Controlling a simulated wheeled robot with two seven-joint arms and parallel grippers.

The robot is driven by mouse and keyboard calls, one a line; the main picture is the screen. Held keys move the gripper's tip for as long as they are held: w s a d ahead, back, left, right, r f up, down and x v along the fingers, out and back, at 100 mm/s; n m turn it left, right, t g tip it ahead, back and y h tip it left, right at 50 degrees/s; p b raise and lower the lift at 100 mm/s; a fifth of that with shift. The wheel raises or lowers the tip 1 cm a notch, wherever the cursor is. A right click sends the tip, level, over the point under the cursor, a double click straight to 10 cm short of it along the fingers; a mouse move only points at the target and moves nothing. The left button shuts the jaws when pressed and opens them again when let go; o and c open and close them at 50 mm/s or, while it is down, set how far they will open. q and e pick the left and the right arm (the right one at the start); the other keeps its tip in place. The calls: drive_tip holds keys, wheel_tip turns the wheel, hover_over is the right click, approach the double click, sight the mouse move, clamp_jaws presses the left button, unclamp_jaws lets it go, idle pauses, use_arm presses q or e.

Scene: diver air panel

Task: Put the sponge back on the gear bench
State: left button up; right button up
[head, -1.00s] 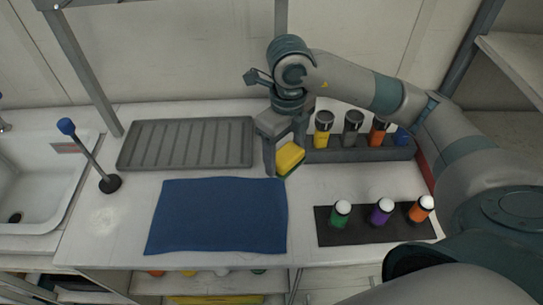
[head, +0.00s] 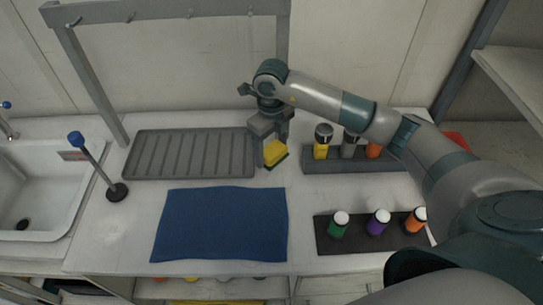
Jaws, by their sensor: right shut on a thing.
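The sponge (head: 275,154), yellow with a dark green layer, is in the head view just right of the grey ribbed tray. My right gripper (head: 272,150) is shut on it and points down over the back of the white gear bench (head: 110,235). The sponge is slightly tilted. I cannot tell whether its lower edge touches the bench top. My left gripper is not in view.
The ribbed tray (head: 188,153) lies left of the sponge and a blue cloth (head: 220,222) lies in front. A rack (head: 325,166) with several bottles stands right. A dark mat (head: 357,241) holds 3 bottles. A blue-topped stand (head: 117,191) is near the sink (head: 40,190).

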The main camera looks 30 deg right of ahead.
sight(271, 159)
idle(0.3)
wheel_tip(271, 159, down, 3)
drive_tip(key=shift+s+r+p, duration=0.1)
drive_tip(key=shift+r+p, duration=0.05)
drive_tip(key=shift+p, duration=0.75)
drive_tip(key=shift+f, duration=0.6)
drive_tip(key=shift+f, duration=0.2)
drive_tip(key=o, duration=0.9)
drive_tip(key=shift+c, duration=0.2)
drive_tip(key=shift+r, duration=0.15)
